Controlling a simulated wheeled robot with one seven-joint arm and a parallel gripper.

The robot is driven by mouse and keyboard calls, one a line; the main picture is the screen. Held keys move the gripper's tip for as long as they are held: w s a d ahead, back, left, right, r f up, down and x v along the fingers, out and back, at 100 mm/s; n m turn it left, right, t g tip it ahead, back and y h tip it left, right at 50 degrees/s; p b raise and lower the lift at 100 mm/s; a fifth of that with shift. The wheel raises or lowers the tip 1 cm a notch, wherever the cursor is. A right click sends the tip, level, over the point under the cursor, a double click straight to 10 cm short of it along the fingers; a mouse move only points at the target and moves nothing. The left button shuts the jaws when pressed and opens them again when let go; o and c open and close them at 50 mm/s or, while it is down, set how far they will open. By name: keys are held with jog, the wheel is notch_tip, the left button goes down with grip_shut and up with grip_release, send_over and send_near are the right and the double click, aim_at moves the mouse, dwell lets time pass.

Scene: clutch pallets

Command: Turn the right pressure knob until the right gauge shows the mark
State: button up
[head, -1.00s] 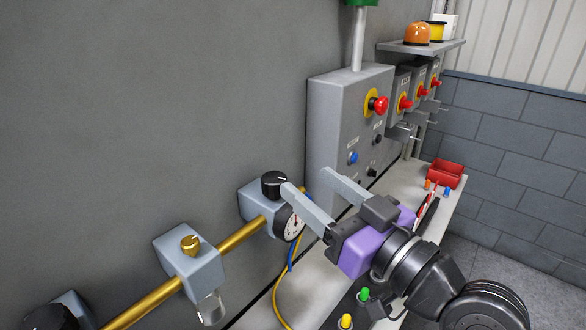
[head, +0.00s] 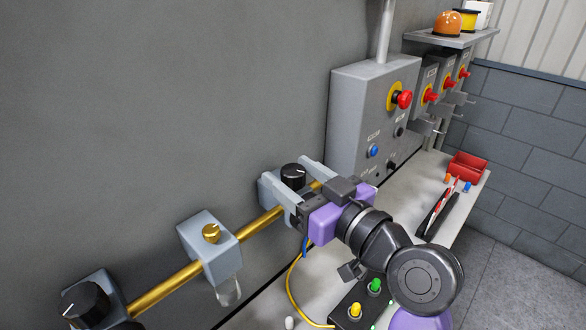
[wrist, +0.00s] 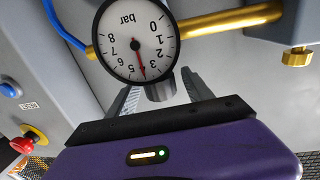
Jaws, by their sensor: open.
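The right pressure knob (head: 292,175) is black with a white line and stands on top of a grey-blue regulator block on the wall. My gripper (head: 285,170) is open, one finger on each side of this knob; I cannot tell if either finger touches it. In the wrist view the right gauge (wrist: 135,40) appears upside down, a white dial marked in bar. Its red needle points near 4, just past the 3. My fingers (wrist: 159,90) show below the gauge with a grey cylinder between them. I cannot make out a target mark on the dial.
A brass pipe (head: 165,290) runs to a middle block with a brass knob (head: 211,232), then to another black knob (head: 85,304) at lower left. A control box (head: 362,110) with a red button stands behind my gripper. A yellow hose (head: 292,290) hangs below.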

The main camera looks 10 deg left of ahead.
jog(key=shift+w+a, duration=0.1)
grip_shut()
jog(key=shift+h, duration=0.3)
jog(key=m+t+h, duration=0.3)
jog(key=m+h, duration=0.1)
jog(key=h, duration=0.1)
jog(key=shift+a+t+b, duration=0.1)
jog(key=shift+t+b, duration=0.2)
jog(key=shift+t, duration=0.1)
jog(key=m+t+h+b, duration=0.1)
jog(key=m+h+b, duration=0.1)
jog(key=h, duration=0.1)
jog(key=shift+f+m, duration=0.1)
jog(key=shift+m, duration=0.2)
jog(key=shift+m+h+b, duration=0.4)
jog(key=shift+h+b, duration=0.15)
jog(key=shift+h, duration=0.25)
jog(key=shift+m+h, duration=0.3)
jog(key=shift+h, duration=0.2)
